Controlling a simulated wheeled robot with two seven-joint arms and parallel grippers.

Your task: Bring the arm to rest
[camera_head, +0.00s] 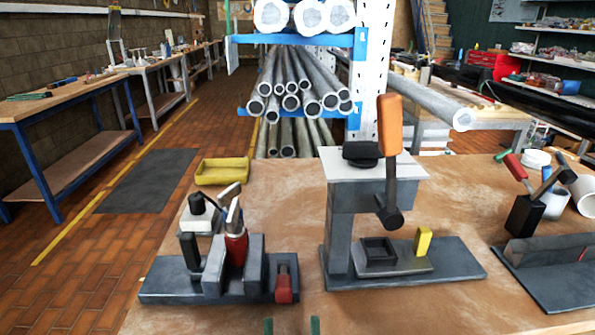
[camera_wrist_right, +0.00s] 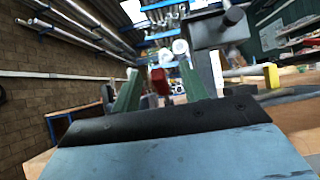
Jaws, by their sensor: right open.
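My right gripper (camera_head: 292,325) shows at the bottom edge of the head view as two green fingertips, apart with bare tabletop between them. In the right wrist view its green fingers (camera_wrist_right: 160,90) are spread, with nothing held between them. It is in front of the bench fixtures and touches none that I can see. The rest of the right arm is out of the head view. My left gripper is not in view.
The wooden bench (camera_head: 460,190) carries a grey clamp fixture (camera_head: 210,290) at left, a press (camera_head: 342,235) with orange lever (camera_head: 389,120) in the middle, and another fixture (camera_head: 550,270) at right. A yellow tray (camera_head: 222,172) sits behind. Tabletop before the press is clear.

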